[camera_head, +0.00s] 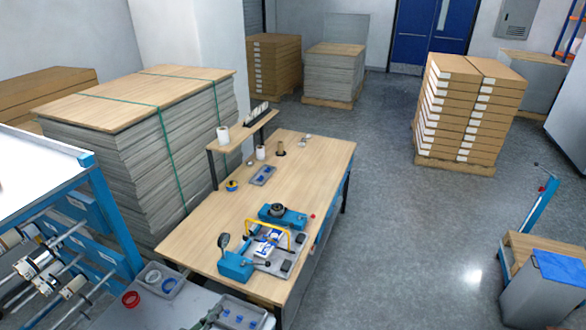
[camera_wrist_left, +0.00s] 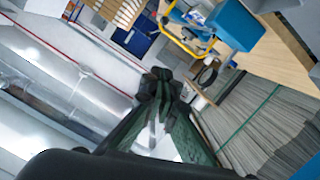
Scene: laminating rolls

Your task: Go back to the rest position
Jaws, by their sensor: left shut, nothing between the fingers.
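My left gripper (camera_wrist_left: 160,78) shows in the left wrist view, with its dark fingers shut together and nothing between them. It is clear of the objects there, with the blue device and its yellow handle beyond it at the upper right. I cannot make out the left gripper clearly in the head view. My right gripper is not in view.
A wooden workbench (camera_head: 200,245) carries a blue device (camera_head: 236,265) with a yellow handle (camera_head: 268,226). A blue-framed machine with rollers (camera_head: 40,268) stands at left. Strapped sheet stacks (camera_head: 115,150) stand behind it. Boxes (camera_head: 470,105) stand on a pallet.

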